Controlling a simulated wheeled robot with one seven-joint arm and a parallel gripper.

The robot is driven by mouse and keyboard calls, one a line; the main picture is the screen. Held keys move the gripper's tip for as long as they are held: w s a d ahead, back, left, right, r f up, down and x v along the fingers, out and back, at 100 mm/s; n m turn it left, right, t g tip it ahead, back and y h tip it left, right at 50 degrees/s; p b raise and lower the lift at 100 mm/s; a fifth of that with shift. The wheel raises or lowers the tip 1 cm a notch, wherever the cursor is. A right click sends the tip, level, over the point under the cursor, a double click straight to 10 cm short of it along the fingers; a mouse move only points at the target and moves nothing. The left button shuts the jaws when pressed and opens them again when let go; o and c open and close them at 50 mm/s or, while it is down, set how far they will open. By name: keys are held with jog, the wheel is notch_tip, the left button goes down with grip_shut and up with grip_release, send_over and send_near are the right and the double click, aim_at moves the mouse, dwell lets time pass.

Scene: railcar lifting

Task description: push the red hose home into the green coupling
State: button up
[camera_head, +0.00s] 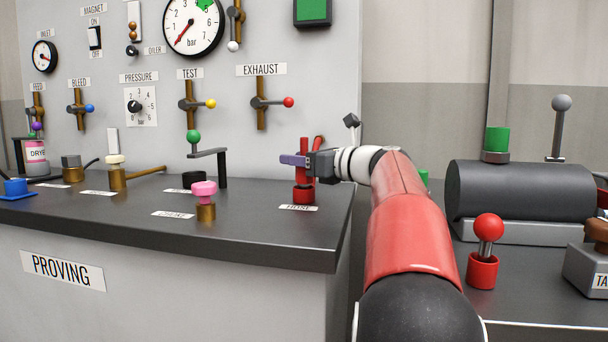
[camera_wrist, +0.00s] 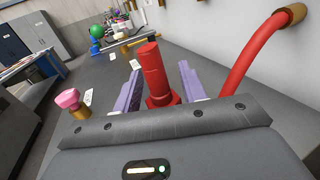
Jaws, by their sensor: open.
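The red hose end (camera_wrist: 152,72) stands upright in a red holder (camera_head: 303,194) behind the HOSE label on the bench. In the wrist view it is between my gripper's two purple fingers (camera_wrist: 159,68), with gaps on both sides. My gripper (camera_head: 296,160) is open around it and not closed on it. The red hose (camera_wrist: 255,62) curves up at the right to a brass fitting. A green cylinder (camera_head: 497,139) sits on a grey nut on top of a dark tank at the right; it looks like the green coupling. A bit of green (camera_head: 424,177) also shows behind my arm, mostly hidden.
A pink knob (camera_head: 204,190) and a black bracket (camera_head: 222,168) stand left of the holder. The gauge panel (camera_head: 330,60) rises behind. A red ball lever (camera_head: 488,228) and a grey ball lever (camera_head: 561,104) stand near the dark tank (camera_head: 520,190).

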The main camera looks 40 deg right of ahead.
jog(key=shift+w+a, duration=0.1)
jog(key=shift+w, duration=0.2)
grip_shut()
